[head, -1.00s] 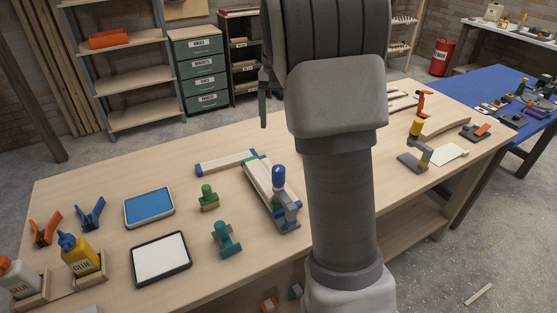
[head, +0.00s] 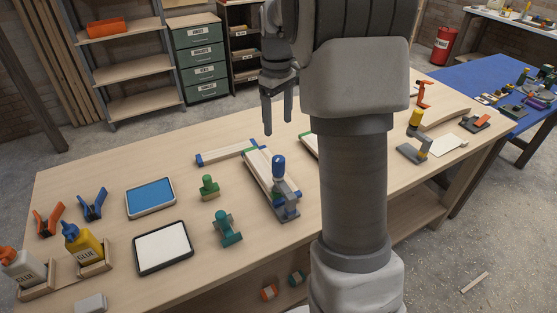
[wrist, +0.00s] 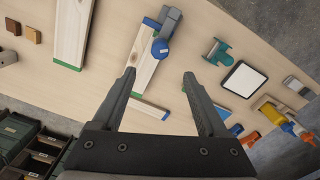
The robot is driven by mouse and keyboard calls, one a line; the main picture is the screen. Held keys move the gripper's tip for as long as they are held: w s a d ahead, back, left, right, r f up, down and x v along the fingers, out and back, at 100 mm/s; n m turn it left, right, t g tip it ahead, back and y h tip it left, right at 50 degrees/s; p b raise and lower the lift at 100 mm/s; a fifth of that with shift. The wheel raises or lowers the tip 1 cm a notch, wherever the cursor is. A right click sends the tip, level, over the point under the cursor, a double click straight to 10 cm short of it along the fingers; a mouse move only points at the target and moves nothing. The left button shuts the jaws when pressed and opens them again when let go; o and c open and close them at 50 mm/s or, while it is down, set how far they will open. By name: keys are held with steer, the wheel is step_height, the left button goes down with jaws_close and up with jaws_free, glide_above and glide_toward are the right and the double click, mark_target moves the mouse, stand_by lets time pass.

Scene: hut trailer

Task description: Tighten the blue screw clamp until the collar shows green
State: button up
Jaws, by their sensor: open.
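The blue screw clamp (head: 286,206) has a grey body and an upright blue handle (head: 279,166). It sits at the near end of a pale wooden board (head: 258,171) on the workbench. In the wrist view the clamp (wrist: 170,22) is at top centre, with its round blue handle end (wrist: 160,48) beyond my fingertips. The collar's colour is too small to tell. My gripper (head: 278,127) is open and empty, pointing down above the bench, behind the clamp in the head view. Its two spread fingers also show in the wrist view (wrist: 159,74).
A green clamp (head: 226,229) and a green-handled piece (head: 208,188) stand left of the blue clamp. A yellow-topped clamp (head: 414,141) stands at the right. A blue-ended board (head: 228,152) lies behind. My arm hides part of the bench. The front centre is clear.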

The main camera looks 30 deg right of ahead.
mark_target(278, 158)
step_height(278, 158, down, 14)
steer(key=shift+r, duration=0.15)
steer(key=shift+c, duration=0.2)
jaws_close()
stand_by(0.3)
